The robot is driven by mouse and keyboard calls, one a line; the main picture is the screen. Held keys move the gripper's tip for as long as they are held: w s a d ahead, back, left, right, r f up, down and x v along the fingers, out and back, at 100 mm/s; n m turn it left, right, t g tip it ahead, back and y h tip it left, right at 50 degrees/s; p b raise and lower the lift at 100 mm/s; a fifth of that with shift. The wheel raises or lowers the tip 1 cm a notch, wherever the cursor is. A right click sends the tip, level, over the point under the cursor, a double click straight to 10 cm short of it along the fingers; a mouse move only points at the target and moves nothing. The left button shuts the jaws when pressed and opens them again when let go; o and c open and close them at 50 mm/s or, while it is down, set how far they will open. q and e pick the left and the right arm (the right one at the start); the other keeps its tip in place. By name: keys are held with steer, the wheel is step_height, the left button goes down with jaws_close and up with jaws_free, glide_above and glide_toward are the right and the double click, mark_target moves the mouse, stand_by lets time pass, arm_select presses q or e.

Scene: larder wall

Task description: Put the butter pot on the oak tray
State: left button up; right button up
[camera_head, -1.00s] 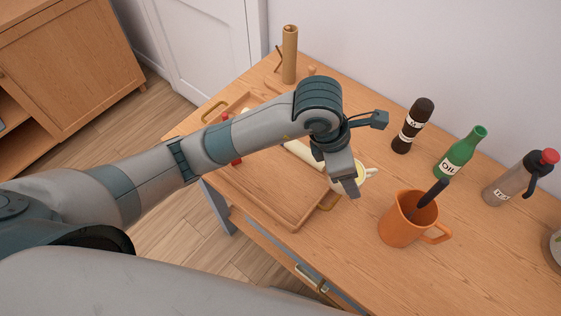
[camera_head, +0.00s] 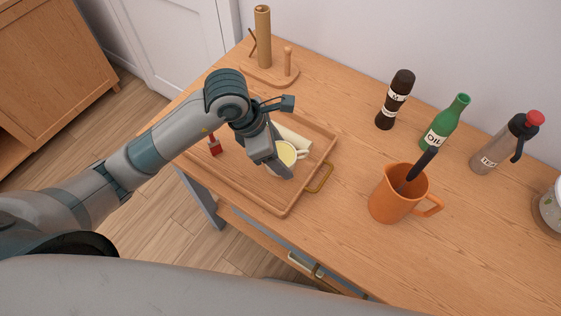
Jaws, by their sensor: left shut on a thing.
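The butter pot (camera_head: 286,154) is a small cream pot with pale yellow inside and a handle on its right. My left gripper (camera_head: 279,169) is shut on its near side, and the fingers hide part of it. The oak tray (camera_head: 283,208) is a shallow wooden tray with a raised rim and a brass handle (camera_head: 320,178) at its right end. The pot appears upright within the tray's outline, near that end. I cannot tell whether its base touches the tray floor. My right gripper is not in view.
On the tray are a pale roll (camera_head: 293,137) close behind the pot and a red item (camera_head: 214,147) at left. An orange jug (camera_head: 392,195) stands to the right, with a dark bottle (camera_head: 394,100), green bottle (camera_head: 446,122) and grey bottle (camera_head: 497,147) behind. A wooden stand (camera_head: 263,45) is at the back.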

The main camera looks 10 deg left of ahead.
arm_select(q)
steer(key=shift+f+b, duration=0.35)
steer(key=shift+f, duration=0.1)
steer(key=shift+f+b, duration=0.85)
steer(key=shift+f, duration=0.7)
steer(key=o, duration=1.3)
